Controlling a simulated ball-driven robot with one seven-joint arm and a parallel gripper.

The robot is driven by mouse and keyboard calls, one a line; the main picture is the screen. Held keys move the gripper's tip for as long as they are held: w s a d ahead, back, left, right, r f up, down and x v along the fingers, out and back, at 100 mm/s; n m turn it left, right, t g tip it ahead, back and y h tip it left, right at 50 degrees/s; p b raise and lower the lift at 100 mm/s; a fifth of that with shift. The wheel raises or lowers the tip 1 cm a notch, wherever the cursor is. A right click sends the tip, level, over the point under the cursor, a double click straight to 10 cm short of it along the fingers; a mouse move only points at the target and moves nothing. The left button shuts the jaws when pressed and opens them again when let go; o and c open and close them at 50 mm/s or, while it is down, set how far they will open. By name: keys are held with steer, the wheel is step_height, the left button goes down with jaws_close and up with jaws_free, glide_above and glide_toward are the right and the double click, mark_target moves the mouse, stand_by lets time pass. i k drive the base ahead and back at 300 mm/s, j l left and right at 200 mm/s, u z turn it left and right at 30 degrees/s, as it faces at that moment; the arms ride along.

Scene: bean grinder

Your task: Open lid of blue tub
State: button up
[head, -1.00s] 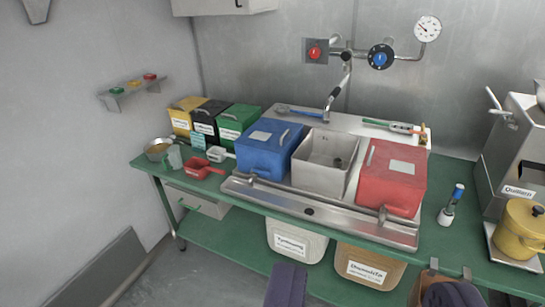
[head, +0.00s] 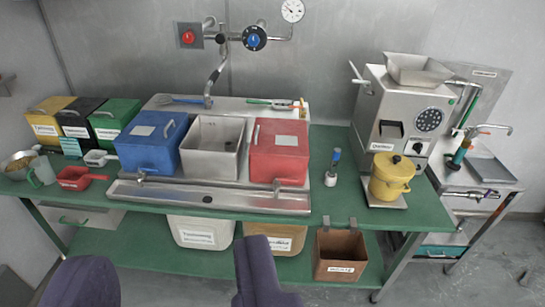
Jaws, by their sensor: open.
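The blue tub (head: 148,157) stands on the steel sink unit on the green bench, left of an open steel basin. Its lid (head: 150,129) is shut, with a pale label and a light handle on the right side of the top. Two dark purple padded shapes at the bottom edge of the head view appear to be parts of my own arm or gripper. I cannot make out my fingertips in this view.
The open steel basin (head: 212,149) and a red tub (head: 279,151) stand right of the blue tub. A yellow pot (head: 391,178) and a grinder machine (head: 408,110) are farther right. Yellow, black and green boxes stand left. A brown bin (head: 340,255) hangs below the bench front.

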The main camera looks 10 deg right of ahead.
mark_target(157, 128)
steer(key=i+j+z, duration=0.25)
steer(key=i+j, duration=0.75)
steer(key=i, duration=0.4)
steer(key=i+j+z, duration=0.25)
steer(key=i+j, duration=1)
